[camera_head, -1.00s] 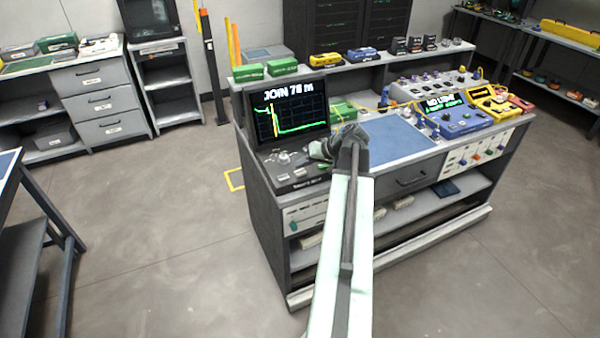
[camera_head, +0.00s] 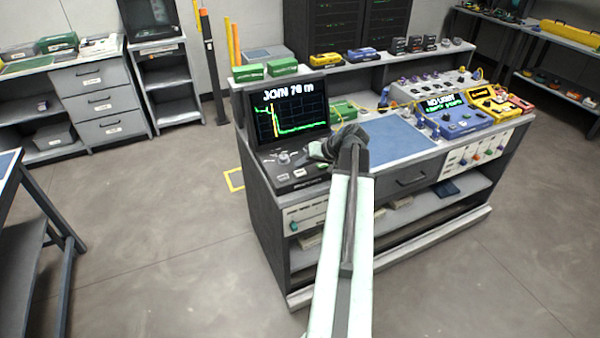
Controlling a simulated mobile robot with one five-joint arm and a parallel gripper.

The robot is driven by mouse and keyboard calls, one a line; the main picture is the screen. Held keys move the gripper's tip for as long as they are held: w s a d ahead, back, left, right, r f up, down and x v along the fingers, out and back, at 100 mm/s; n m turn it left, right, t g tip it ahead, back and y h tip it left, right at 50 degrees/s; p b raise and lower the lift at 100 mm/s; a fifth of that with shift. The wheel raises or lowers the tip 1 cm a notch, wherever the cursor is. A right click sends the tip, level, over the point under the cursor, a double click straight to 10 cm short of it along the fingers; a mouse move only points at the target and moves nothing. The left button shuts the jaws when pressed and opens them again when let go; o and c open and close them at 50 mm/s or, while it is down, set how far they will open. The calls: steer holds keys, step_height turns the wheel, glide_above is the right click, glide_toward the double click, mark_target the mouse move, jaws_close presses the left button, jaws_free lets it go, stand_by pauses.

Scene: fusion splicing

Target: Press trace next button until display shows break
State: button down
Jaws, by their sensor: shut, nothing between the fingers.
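The trace display (camera_head: 290,110) stands at the left end of the workbench. It reads "JOIN 78 m", though the digits are slightly blurred, above a green trace with a yellow vertical marker. Below it is a dark control panel (camera_head: 285,183) with a knob and several light buttons (camera_head: 299,173). My gripper (camera_head: 316,151) is shut and empty, over the right part of this panel. My wrist and gripper hide part of the panel there. I cannot tell whether the fingertips touch a button, and the button labels are too small to read.
A blue mat (camera_head: 398,138) lies right of my gripper. A blue instrument (camera_head: 452,117) reading "NO LIGHT" and a yellow device (camera_head: 493,101) stand farther right. Green boxes (camera_head: 283,67) sit on the raised shelf behind the display. The floor left of the bench is open.

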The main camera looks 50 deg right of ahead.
mark_target(303, 172)
stand_by(0.3)
steer(key=shift+f+b, duration=0.45)
steer(key=shift+f+b, duration=0.45)
stand_by(0.5)
steer(key=shift+r, duration=0.1)
steer(key=shift+r+p, duration=0.8)
steer(key=shift+p, duration=0.1)
step_height(303, 172, up, 5)
steer(key=p, duration=0.5)
steer(key=shift+r, duration=0.15)
